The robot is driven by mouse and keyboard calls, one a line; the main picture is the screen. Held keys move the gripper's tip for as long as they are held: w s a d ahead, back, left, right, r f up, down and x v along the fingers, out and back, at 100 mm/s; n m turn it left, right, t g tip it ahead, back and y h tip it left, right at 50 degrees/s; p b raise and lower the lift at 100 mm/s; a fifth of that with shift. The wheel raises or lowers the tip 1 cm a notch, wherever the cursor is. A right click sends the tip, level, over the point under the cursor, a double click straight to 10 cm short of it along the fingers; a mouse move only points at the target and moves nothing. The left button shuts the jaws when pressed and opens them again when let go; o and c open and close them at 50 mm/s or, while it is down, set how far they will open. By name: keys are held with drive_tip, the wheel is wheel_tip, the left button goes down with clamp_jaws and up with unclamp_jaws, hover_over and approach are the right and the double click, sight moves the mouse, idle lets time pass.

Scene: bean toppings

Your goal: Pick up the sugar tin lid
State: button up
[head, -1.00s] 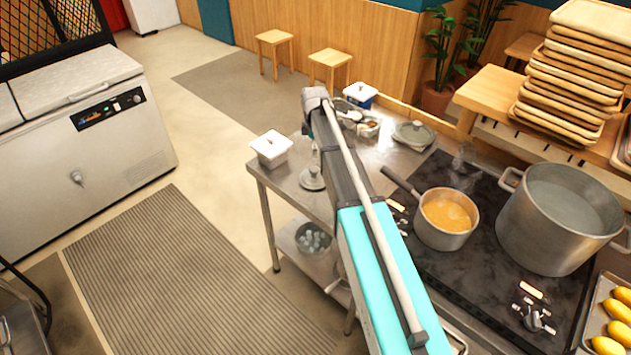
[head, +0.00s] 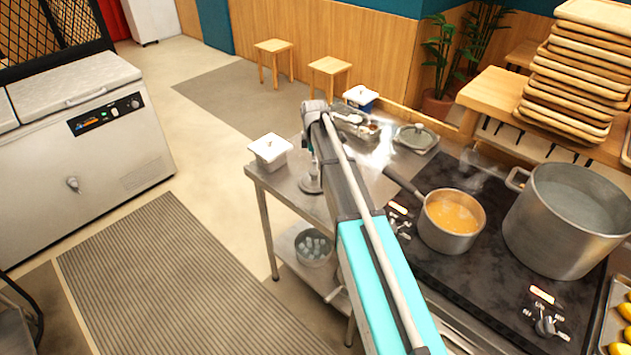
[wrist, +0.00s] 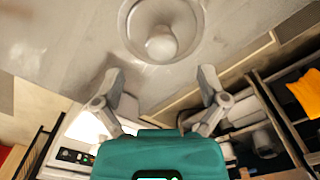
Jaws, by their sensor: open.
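A round metal lid with a rounded knob (wrist: 163,17) lies on the steel table and looks like the sugar tin lid. It also shows in the head view (head: 311,186), partly hidden by my arm. My gripper (wrist: 161,76) is open and empty. In the wrist view its two fingers are spread, with the knob centred beyond their tips and not between them. In the head view the fingers are mostly hidden behind my arm.
A blue tin with a white lid (head: 360,97) and a flat lidded dish (head: 416,138) stand farther back on the steel table. A pan of orange food (head: 452,218) and a large pot (head: 567,220) are on the stove at right, the pan's handle pointing toward my arm.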

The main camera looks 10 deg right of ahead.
sight(314, 172)
drive_tip(key=shift+a+f+b, duration=0.1)
drive_tip(key=shift+f+b, duration=2.5)
drive_tip(key=shift+b, duration=0.05)
drive_tip(key=c, duration=1.3)
drive_tip(key=shift+o, duration=0.2)
drive_tip(key=shift+r, duration=0.15)
drive_tip(key=shift+r+p, duration=0.9)
drive_tip(key=shift+p, duration=0.2)
drive_tip(key=s+a+r+p, duration=0.1)
drive_tip(key=s+r+p, duration=1)
drive_tip(key=s, duration=0.3)
drive_tip(key=shift+a, duration=0.2)
